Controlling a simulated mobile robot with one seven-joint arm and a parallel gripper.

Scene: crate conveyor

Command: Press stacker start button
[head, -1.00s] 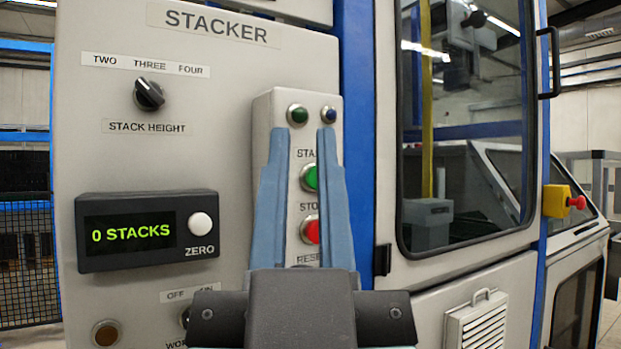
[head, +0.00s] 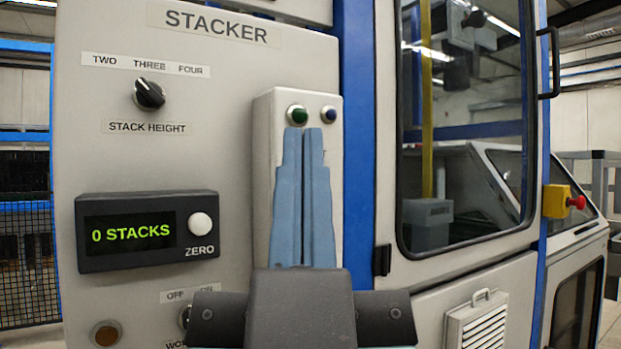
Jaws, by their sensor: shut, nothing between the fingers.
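The stacker panel (head: 100,165) fills the left of the head view, with a raised light-grey button box (head: 266,110) on it. My gripper (head: 303,130) is in front of this box, its two blue fingers shut together and empty, pointing up the box. The fingers now cover the green start button and the red stop button, so both are hidden. A dark green lamp or button (head: 297,114) shows just above the fingertips, with a small blue one (head: 329,114) to its right. Whether the fingers touch the box cannot be told.
Left of the box are the stack height knob (head: 149,94), the display (head: 130,231) reading 0 STACKS, and its white zero button (head: 201,223). A windowed door (head: 462,260) with a handle stands to the right, and a red emergency stop (head: 575,202) on yellow beyond it.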

